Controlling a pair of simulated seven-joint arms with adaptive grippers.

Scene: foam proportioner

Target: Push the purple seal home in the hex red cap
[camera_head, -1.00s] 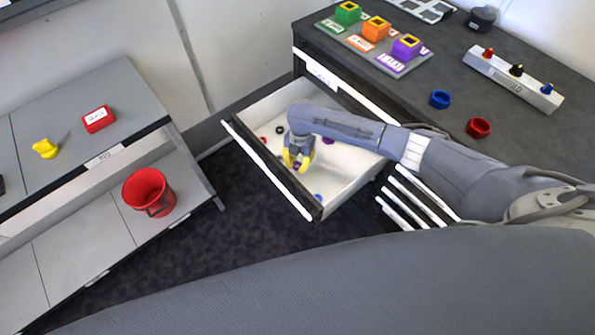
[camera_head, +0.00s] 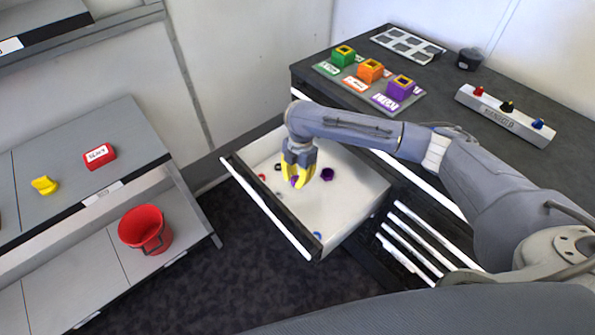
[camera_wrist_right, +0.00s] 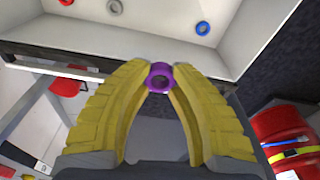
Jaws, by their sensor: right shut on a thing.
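My right gripper (camera_head: 297,181) is shut on the purple seal (camera_head: 294,181), a small ring, over the open drawer. In the right wrist view the purple seal (camera_wrist_right: 160,76) sits between the yellow fingertips (camera_wrist_right: 160,80), its hole showing. Several loose items lie in the drawer below. The hex red cap is not visible in the head view now; my right arm covers the bench area where a red cap showed earlier. My left gripper is not in view.
The open drawer (camera_head: 345,205) holds a purple hex piece (camera_head: 327,174) and a blue ring (camera_head: 317,235). The bench carries coloured blocks (camera_head: 370,71) and a manifold (camera_head: 505,115). A red bucket (camera_head: 146,229) stands on the left shelf.

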